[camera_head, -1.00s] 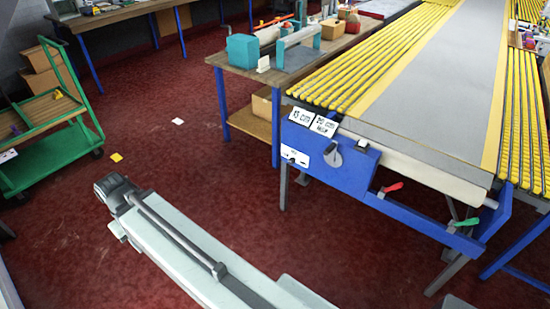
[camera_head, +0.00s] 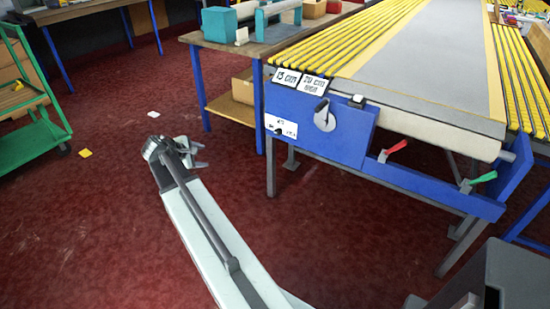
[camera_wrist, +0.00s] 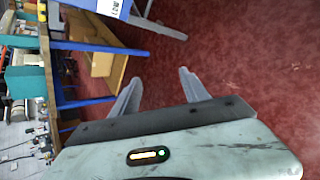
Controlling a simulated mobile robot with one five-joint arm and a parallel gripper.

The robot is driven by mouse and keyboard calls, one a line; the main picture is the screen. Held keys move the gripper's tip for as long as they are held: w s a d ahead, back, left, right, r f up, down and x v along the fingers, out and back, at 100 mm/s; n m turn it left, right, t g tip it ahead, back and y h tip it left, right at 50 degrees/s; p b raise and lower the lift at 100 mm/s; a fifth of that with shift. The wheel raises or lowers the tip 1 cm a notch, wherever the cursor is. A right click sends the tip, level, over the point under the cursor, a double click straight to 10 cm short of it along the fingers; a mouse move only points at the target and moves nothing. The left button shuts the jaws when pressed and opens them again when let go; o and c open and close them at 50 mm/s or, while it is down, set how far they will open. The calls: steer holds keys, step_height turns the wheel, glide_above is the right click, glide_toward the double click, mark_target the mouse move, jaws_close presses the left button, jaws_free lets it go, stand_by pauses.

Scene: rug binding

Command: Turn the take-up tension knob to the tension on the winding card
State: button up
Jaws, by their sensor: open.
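The blue end panel (camera_head: 345,140) of the long machine stands right of centre in the head view. It carries a round grey dial (camera_head: 324,117) with a dark lever, and a small white scale plate (camera_head: 290,128) with a dark knob (camera_head: 279,131). I cannot tell which is the tension knob, nor read its setting. Two white cards, one reading about "13 cm" (camera_head: 286,77) and one about "70 cm" (camera_head: 313,84), sit on the panel's top edge. My gripper (camera_head: 200,154) is open and empty, left of the panel and apart from it. Its fingers show in the wrist view (camera_wrist: 158,88).
A workbench (camera_head: 225,50) with a shelf and box stands behind, left of the machine. A green cart (camera_head: 30,135) is at far left. Red (camera_head: 397,146) and green (camera_head: 484,178) handles stick out at the machine's lower front. Red floor before the panel is clear.

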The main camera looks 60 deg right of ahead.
steer(key=s+d+f+n+h+b, duration=0.1)
steer(key=d+f+n+h+b, duration=0.2)
steer(key=d, duration=0.4)
steer(key=s+d+f+n+g+b, duration=0.1)
steer(key=d+f+b, duration=0.2)
steer(key=d+b, duration=0.3)
steer(key=s+d+f+n+h+b, duration=0.1)
steer(key=d+f+n+h+b, duration=0.2)
steer(key=d, duration=0.4)
steer(key=n+h+b, duration=0.2)
steer(key=n+b, duration=0.4)
steer(key=b, duration=0.5)
glide_toward(277, 133)
steer(key=d, duration=0.2)
steer(key=shift+g, duration=0.3)
steer(key=d, duration=0.7)
steer(key=shift+w+d+f, duration=0.1)
steer(key=shift+w+d, duration=0.05)
steer(key=shift+d, duration=0.15)
jaws_close()
steer(key=shift+a, duration=0.25)
steer(key=shift+d, duration=0.15)
